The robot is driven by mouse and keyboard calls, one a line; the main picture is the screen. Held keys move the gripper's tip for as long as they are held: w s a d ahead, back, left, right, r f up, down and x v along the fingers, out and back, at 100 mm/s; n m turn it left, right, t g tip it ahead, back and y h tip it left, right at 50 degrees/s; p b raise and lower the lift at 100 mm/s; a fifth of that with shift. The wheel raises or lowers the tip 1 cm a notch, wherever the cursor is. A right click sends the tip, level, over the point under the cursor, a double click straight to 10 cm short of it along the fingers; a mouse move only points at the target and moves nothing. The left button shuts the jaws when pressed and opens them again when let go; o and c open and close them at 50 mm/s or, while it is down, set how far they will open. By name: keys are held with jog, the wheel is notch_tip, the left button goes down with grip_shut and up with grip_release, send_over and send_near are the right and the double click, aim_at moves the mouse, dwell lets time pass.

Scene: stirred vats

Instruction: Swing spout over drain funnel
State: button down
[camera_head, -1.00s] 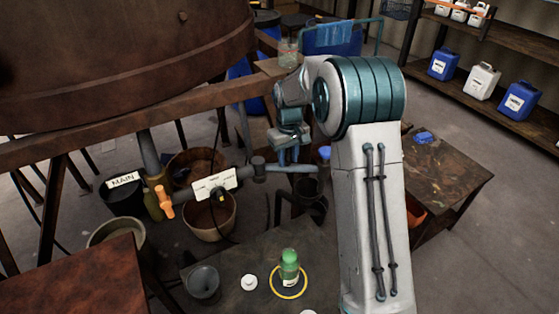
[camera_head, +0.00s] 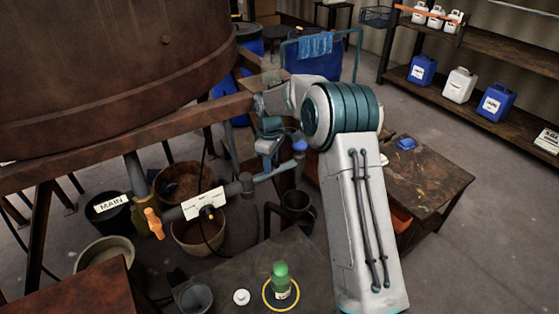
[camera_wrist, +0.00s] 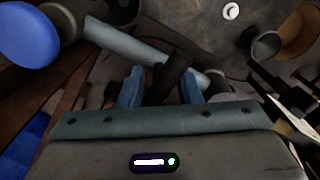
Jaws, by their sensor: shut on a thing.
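The spout (camera_head: 275,173) is a grey pipe running right from a joint on the valve pipe. A blue knob (camera_head: 299,146) stands at its outer end and shows large in the wrist view (camera_wrist: 28,35). My gripper (camera_head: 268,160) is shut on the spout, its blue fingers (camera_wrist: 160,85) straddling the pipe from above. The spout end is above and behind a dark jug (camera_head: 298,210). A grey funnel-like vessel (camera_head: 194,298) stands at the near table edge, well apart from the spout; I cannot tell whether it is the drain funnel.
A rusty vat (camera_head: 110,70) rises at left. An orange-handled valve (camera_head: 153,222) and a labelled pipe (camera_head: 204,204) lead to the spout. Buckets (camera_head: 106,250) stand below. A side table (camera_head: 425,180) is at right.

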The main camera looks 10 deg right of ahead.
jog(key=shift+a, duration=0.15)
jog(key=c, duration=1.4)
grip_release()
jog(key=shift+o, duration=1.4)
jog(key=shift+w+a, duration=0.1)
jog(key=shift+w, duration=0.05)
jog(key=shift+d, duration=0.2)
notch_tip(320, 180, up, 14)
jog(key=shift+a+f, duration=0.1)
